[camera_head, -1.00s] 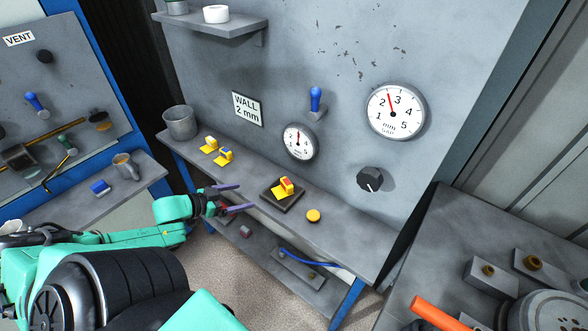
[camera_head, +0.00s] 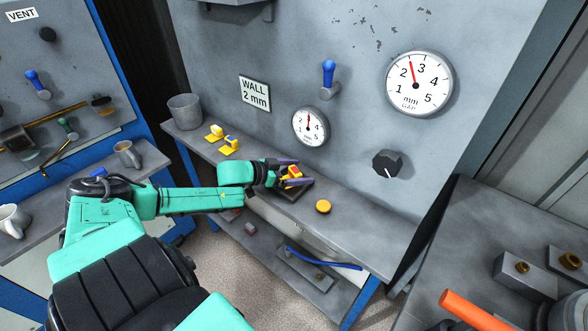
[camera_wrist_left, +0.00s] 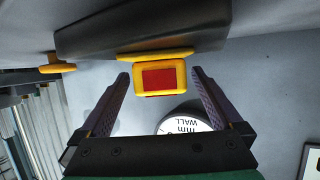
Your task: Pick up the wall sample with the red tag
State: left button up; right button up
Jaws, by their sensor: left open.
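The wall sample with the red tag (camera_head: 293,172) is a small yellow piece on a dark square pad on the shelf below the gauges. In the left wrist view its red tag (camera_wrist_left: 163,79) faces the camera. My left gripper (camera_head: 286,170) is open, with its fingers at either side of the sample. In the left wrist view the sample shows between the fingertips, with a gap on each side. Two other yellow samples, one with a white tag (camera_head: 214,133) and one with a blue tag (camera_head: 230,144), stand further left on the shelf. My right gripper is not in view.
A round yellow button (camera_head: 323,206) sits on the shelf just right of the dark pad (camera_head: 298,192). A grey cup (camera_head: 185,111) stands at the shelf's left end. A "WALL 2 mm" sign (camera_head: 254,93), a small gauge (camera_head: 311,126) and a black knob (camera_head: 388,163) are on the panel behind.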

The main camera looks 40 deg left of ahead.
pick_arm(q)
jog(key=shift+x, duration=1.05)
jog(key=shift+s+a, duration=0.1)
jog(key=shift+a, duration=0.05)
jog(key=c, duration=1.5)
jog(key=shift+s+r, duration=0.1)
